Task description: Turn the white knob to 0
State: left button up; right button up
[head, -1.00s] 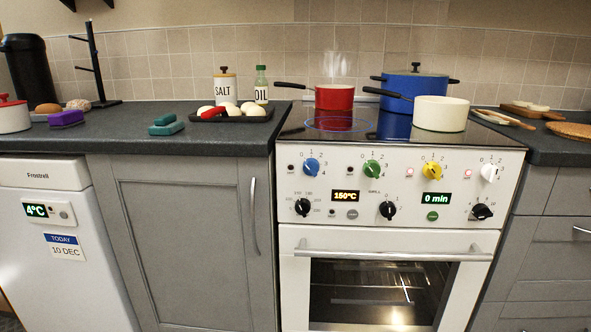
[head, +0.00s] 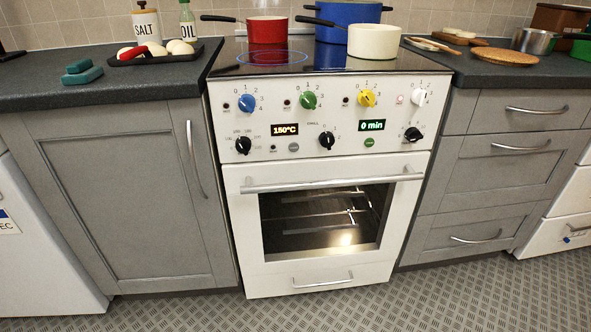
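The white knob (head: 419,97) is the rightmost in the upper row on the white cooker's front panel (head: 320,125). Which number it points to is too small to tell. A small lamp (head: 400,99) left of it glows red. In the same row are a yellow knob (head: 367,99), a green knob (head: 308,100) and a blue knob (head: 246,102). Their lamps look dark. Neither of my grippers shows in the head view.
A red pan (head: 267,31), a blue pot (head: 352,12) and a cream pan (head: 374,42) stand on the hob. Black knobs sit in the lower row. The oven handle (head: 320,181) juts out below the panel. The floor in front (head: 430,290) is clear.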

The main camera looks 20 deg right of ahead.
aim_at(420, 96)
jog(key=z, duration=1.35)
